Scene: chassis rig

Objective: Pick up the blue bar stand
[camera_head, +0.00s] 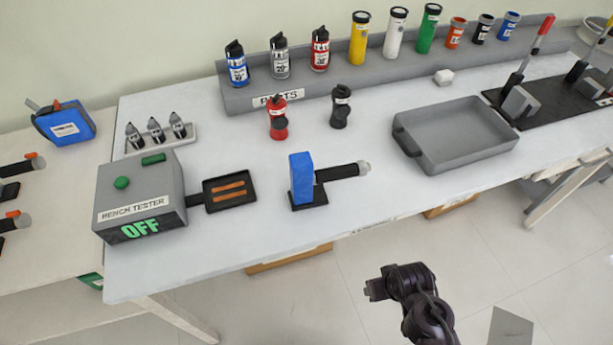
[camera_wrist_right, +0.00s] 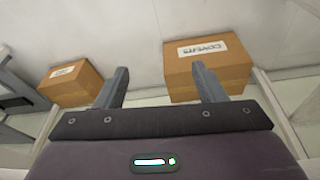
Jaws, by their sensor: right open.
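The blue bar stand (camera_head: 301,178) stands upright on the white workbench, in the front middle of the head view. It has a dark base, and a black bar with a grey end sticks out to its right. My right gripper (camera_head: 376,287) is in front of the bench edge, to the right of and nearer than the stand, well apart from it. In the right wrist view its two fingers (camera_wrist_right: 160,84) are spread with nothing between them. The stand is not in the right wrist view. My left gripper is not in view.
A bench tester (camera_head: 140,195) reading OFF, with a small black tray (camera_head: 229,190), stands left of the stand. A grey tray (camera_head: 455,135) lies to the right. Red (camera_head: 277,118) and black (camera_head: 340,106) bottles stand behind. Cardboard boxes (camera_wrist_right: 207,77) sit below the bench.

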